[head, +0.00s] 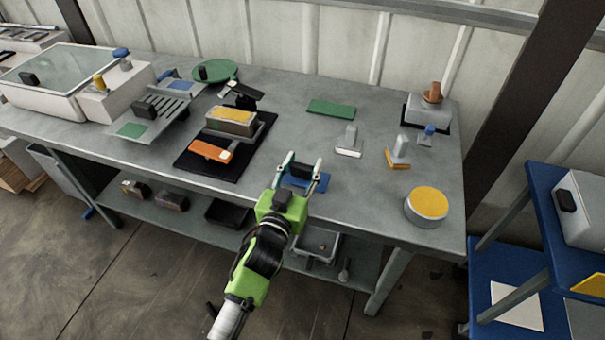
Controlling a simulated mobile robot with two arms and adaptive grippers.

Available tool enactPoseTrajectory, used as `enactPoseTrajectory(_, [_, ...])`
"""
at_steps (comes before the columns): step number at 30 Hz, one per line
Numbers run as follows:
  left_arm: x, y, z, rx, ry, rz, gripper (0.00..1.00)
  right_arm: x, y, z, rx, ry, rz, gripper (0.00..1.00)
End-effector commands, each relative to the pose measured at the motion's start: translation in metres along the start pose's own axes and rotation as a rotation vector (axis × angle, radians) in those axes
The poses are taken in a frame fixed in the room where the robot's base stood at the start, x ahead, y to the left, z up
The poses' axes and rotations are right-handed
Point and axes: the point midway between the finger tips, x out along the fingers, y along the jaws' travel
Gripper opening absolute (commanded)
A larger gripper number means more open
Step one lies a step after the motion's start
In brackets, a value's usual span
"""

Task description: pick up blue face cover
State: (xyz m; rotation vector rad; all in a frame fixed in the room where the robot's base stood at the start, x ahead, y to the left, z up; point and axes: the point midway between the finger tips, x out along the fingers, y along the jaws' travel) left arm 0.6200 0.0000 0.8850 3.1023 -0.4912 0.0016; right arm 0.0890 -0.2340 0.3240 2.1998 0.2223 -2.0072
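The blue face cover appears to be the flat blue piece (307,183) lying near the front edge of the workbench, with a dark upright block (301,170) on or just behind it. My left gripper (303,166) reaches over the front edge from below. Its two fingers are spread wide, one on each side of the dark block. Whether the fingertips touch it cannot be told. The fingers and green gripper body hide part of the blue piece. My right gripper is not in view.
The grey workbench (285,110) also holds a green plate (331,109), a yellow-topped round part (427,207), small upright grey parts (349,142) and an orange-fronted fixture on a black mat (190,165). A blue shelf (545,210) stands at right. Bench space around the gripper is mostly clear.

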Motion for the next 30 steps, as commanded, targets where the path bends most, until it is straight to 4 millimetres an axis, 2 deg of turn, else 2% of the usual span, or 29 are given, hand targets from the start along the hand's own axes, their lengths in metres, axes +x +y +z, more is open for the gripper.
enactPoseTrajectory(10, [0.000, 0.000, -0.004, 0.001, 0.001, 0.000, 0.18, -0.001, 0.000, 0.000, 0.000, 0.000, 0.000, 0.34])
enactPoseTrajectory(14, [0.000, -0.001, -0.015, 0.002, 0.002, 0.000, 0.18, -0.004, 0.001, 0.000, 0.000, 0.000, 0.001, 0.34])
enactPoseTrajectory(17, [0.000, 0.000, -0.032, 0.002, 0.004, 0.001, 0.18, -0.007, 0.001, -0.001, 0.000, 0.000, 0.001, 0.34])
enactPoseTrajectory(20, [-0.012, 0.003, -0.047, 0.001, 0.002, 0.001, 0.18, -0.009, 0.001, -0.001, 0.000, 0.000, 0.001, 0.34])
enactPoseTrajectory(26, [-0.050, 0.012, -0.092, -0.002, 0.003, 0.002, 0.18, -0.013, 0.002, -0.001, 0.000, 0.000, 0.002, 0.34])
enactPoseTrajectory(30, [-0.083, 0.020, -0.104, -0.004, -0.002, 0.002, 0.18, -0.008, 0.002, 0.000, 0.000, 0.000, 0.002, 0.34])
